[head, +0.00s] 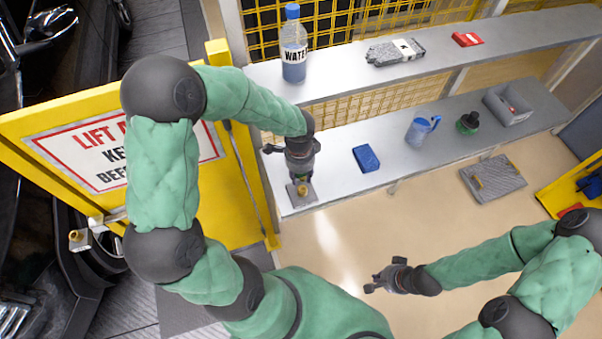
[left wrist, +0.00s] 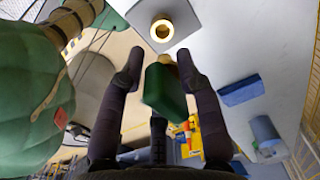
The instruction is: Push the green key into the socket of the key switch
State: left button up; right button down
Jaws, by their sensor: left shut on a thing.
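The green key (left wrist: 165,92) is between the fingers of my left gripper (left wrist: 160,66) in the left wrist view, its brass tip pointing toward the socket. The key switch is a grey block (left wrist: 188,16) with a round brass socket (left wrist: 162,30). In that view the key tip appears apart from the socket. In the head view my left gripper (head: 300,172) is just above the key switch (head: 301,194) at the near left end of the lower shelf. The key is mostly hidden there by the gripper. My right gripper (head: 383,278) is open and empty over the floor.
A yellow barrier (head: 225,190) stands at left.

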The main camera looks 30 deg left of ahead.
pick_arm(q)
jog(key=shift+f+b, duration=2.05)
jog(key=shift+f, duration=0.55)
jog(key=shift+f+b, duration=1.15)
jog(key=shift+f, duration=0.1)
jog(key=o, duration=1.2)
jog(key=shift+o, duration=0.2)
notch_tip(320, 180, up, 12)
jog(key=shift+s+a+r, duration=0.1)
jog(key=shift+s+a, duration=0.05)
